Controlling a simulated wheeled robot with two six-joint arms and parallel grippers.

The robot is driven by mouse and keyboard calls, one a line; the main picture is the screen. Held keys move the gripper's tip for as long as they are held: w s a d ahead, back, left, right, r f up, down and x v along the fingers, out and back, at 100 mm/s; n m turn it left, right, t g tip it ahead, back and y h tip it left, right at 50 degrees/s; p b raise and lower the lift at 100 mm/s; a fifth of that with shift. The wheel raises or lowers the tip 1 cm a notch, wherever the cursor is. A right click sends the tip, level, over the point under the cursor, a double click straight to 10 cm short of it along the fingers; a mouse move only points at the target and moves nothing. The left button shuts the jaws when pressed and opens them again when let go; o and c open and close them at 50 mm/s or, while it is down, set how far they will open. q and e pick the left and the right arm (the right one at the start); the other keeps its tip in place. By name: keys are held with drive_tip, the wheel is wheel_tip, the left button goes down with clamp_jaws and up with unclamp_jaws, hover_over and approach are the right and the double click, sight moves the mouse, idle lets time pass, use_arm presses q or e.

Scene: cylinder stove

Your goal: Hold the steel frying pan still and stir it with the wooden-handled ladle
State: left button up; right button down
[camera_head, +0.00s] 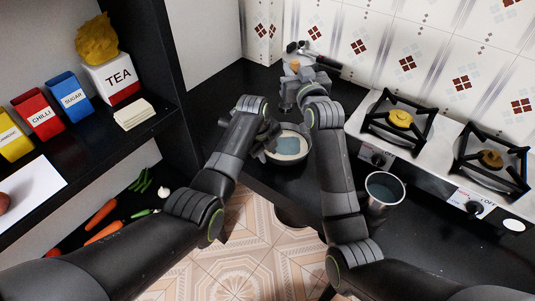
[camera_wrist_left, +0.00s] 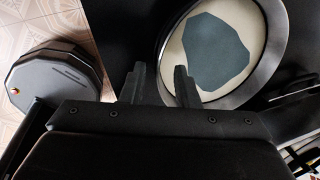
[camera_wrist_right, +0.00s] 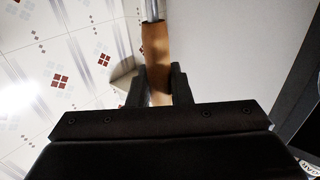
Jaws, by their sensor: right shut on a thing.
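The frying pan (camera_head: 290,157) is on the dark counter, partly hidden by my arms. It has a dark rim, a pale inside and a blue-grey patch. The left wrist view shows its rim (camera_wrist_left: 283,55) closely. My left gripper (camera_head: 268,135) is beside the pan's rim. Its two fingers (camera_wrist_left: 160,85) are apart, the right one at the rim; I see nothing clearly gripped. My right gripper (camera_head: 294,78) is behind the pan, shut on the ladle's wooden handle (camera_wrist_right: 156,55). A metal shaft (camera_wrist_right: 151,8) continues from the handle. The ladle's bowl is not clear.
A gas stove (camera_head: 400,118) stands at the right. A steel pot (camera_head: 385,190) with blue-grey contents is in front of it. Metal and dark utensils (camera_head: 318,57) are by the tiled wall. A shelf (camera_head: 150,115) with tins is at the left; vegetables (camera_head: 103,212) lie below.

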use_arm(q)
drive_tip(key=shift+x, duration=0.75)
clamp_jaws()
idle(1.0)
